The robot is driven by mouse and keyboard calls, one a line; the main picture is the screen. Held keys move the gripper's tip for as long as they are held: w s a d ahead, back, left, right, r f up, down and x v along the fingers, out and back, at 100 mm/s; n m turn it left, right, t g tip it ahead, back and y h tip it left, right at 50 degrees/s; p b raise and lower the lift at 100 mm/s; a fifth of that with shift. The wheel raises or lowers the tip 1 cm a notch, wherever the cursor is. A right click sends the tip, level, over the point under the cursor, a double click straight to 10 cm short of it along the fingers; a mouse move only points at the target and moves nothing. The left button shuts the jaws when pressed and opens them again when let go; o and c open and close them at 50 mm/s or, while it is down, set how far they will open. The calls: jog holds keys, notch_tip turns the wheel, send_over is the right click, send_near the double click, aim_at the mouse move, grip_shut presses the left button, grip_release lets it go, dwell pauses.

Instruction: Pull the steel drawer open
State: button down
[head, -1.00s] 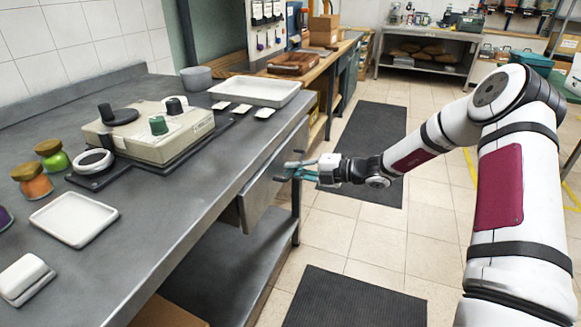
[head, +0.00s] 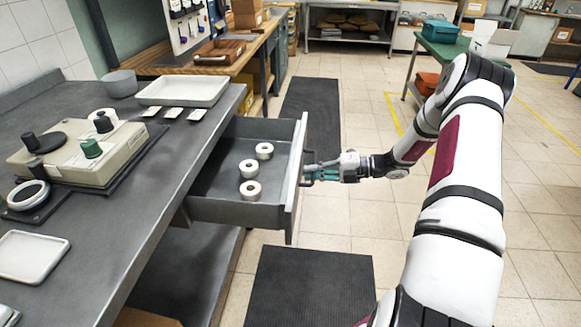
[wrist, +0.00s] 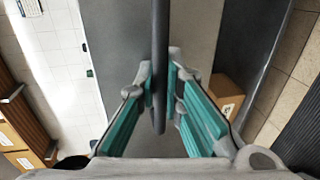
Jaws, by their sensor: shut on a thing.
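The steel drawer (head: 240,211) stands well out from under the steel worktop in the head view, its inside showing. Several white rolls (head: 251,189) lie in it. My gripper (head: 308,173) is at the outer face of the drawer front. In the wrist view my gripper (wrist: 160,85) has its two teal-padded fingers on either side of the dark bar handle (wrist: 160,40), shut on it. The drawer front (wrist: 120,50) fills much of the background there. The fingertips' contact with the handle is small and partly hidden in the head view.
The worktop (head: 150,205) carries a beige device (head: 75,153), a white tray (head: 182,90) and a smaller white dish (head: 30,257). Dark mats (head: 310,285) lie on the tiled floor. A green table (head: 450,52) stands at the back right. The floor around my arm is clear.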

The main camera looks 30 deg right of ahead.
jog(key=shift+f+v, duration=0.25)
jog(key=shift+v, duration=0.85)
jog(key=shift+f+v, duration=0.2)
jog(key=shift+v, duration=0.95)
jog(key=c, duration=1.7)
grip_release()
jog(key=shift+d, duration=0.1)
jog(key=v, duration=1.2)
